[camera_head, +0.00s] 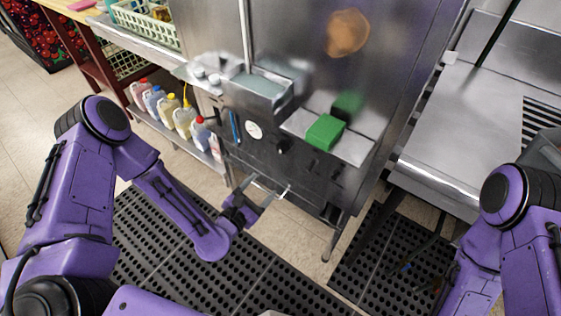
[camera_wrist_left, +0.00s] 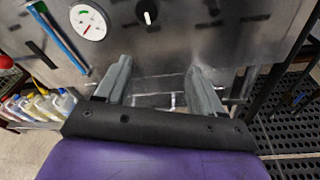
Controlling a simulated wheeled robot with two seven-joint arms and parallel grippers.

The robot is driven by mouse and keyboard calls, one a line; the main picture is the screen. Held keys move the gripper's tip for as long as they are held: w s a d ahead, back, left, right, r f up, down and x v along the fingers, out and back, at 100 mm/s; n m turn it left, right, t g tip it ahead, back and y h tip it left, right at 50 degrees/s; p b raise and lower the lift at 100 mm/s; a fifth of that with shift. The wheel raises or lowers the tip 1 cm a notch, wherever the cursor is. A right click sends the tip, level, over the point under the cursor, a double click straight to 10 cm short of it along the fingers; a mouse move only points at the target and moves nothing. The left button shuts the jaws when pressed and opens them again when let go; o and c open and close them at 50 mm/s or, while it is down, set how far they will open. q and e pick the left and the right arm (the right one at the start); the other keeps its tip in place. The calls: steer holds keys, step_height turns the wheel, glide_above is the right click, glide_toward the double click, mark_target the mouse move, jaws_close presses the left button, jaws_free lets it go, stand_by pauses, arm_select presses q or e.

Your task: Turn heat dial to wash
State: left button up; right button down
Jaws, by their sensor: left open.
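A round black dial (camera_wrist_left: 147,12) with a white pointer mark sits on the steel front panel of the dish machine, at the top of the left wrist view. In the head view this dial (camera_head: 282,146) is a small dark knob right of a white round gauge (camera_head: 254,130). No label is readable, so I cannot tell its setting. My left gripper (camera_head: 268,188) is open and empty, below the dial and in front of the panel. Its two grey fingers (camera_wrist_left: 159,68) are spread apart in the wrist view, with the dial beyond them. My right gripper is out of view; only its arm shows.
Dark fittings (camera_head: 311,165) are on the panel right of the dial. A green block (camera_head: 325,132) rests on a ledge above. Several bottles (camera_head: 182,118) stand on a low shelf at left. A steel counter (camera_head: 460,120) is at right. Black perforated mats (camera_head: 270,285) cover the floor.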

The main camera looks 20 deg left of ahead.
mark_target(281, 149)
arm_select(q)
steer(key=w+r+n, duration=0.1)
steer(key=w, duration=0.2)
steer(key=w+d+r+n+t+p, duration=0.1)
steer(key=w, duration=0.3)
steer(key=w+n+p, duration=0.1)
steer(key=w, duration=0.3)
steer(key=shift+w+d+r+t, duration=0.2)
steer(key=shift+d+r+t, duration=0.2)
steer(key=shift+w+d, duration=0.1)
steer(key=shift+w, duration=0.3)
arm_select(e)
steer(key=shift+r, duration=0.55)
arm_select(q)
steer(key=c, duration=1.1)
steer(key=shift+o, duration=0.2)
steer(key=shift+f, duration=0.1)
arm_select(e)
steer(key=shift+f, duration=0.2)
